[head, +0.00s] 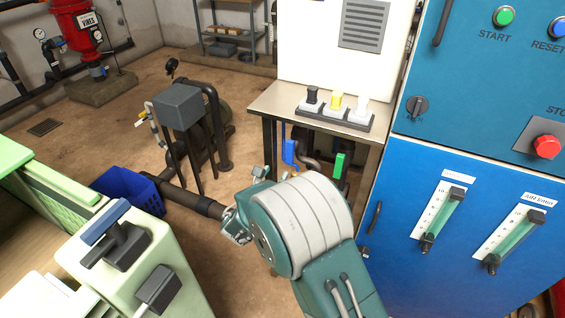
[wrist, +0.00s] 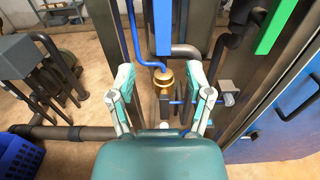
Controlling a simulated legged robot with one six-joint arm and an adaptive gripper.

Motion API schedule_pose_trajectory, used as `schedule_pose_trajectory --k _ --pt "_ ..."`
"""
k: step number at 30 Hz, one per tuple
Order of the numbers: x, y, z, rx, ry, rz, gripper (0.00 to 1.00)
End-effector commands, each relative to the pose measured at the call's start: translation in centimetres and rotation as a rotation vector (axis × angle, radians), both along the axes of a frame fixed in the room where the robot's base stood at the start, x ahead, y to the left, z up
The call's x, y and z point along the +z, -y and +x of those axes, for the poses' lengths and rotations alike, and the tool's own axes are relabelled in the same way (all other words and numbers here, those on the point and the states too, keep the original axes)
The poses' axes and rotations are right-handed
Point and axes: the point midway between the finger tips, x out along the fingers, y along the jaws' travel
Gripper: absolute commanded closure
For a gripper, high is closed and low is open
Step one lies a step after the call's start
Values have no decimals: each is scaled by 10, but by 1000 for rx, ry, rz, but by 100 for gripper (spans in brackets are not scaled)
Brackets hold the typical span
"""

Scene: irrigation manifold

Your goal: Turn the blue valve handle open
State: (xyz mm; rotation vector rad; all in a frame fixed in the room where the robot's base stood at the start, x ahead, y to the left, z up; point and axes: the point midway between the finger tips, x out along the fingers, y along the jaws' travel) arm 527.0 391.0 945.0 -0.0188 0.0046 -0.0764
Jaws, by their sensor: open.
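The blue valve handle (head: 290,152) hangs upright below the edge of the small table in the head view. In the wrist view the blue handle (wrist: 163,28) is a long upright bar at the top centre, cut off by the frame edge. My gripper (wrist: 160,76) is open and empty, with one finger on each side of the picture's middle. The handle shows beyond the fingertips, roughly in line with the gap between them, and no contact is visible. In the head view my wrist hides most of the gripper.
A green handle (head: 339,166) hangs to the right of the blue one. A brass fitting (wrist: 164,78) shows between my fingers. The blue cabinet (head: 385,215) stands close on the right. Dark pipes and a grey box (head: 180,105) are on the left, with a blue crate (head: 117,187) nearer.

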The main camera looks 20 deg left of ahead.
Motion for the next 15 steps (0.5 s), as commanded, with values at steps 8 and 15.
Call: schedule_pose_trajectory --k 8,15 --pt "-1 -3 -34 1 -1 -1 34" --pt "-1 -3 -36 0 -1 -1 34"
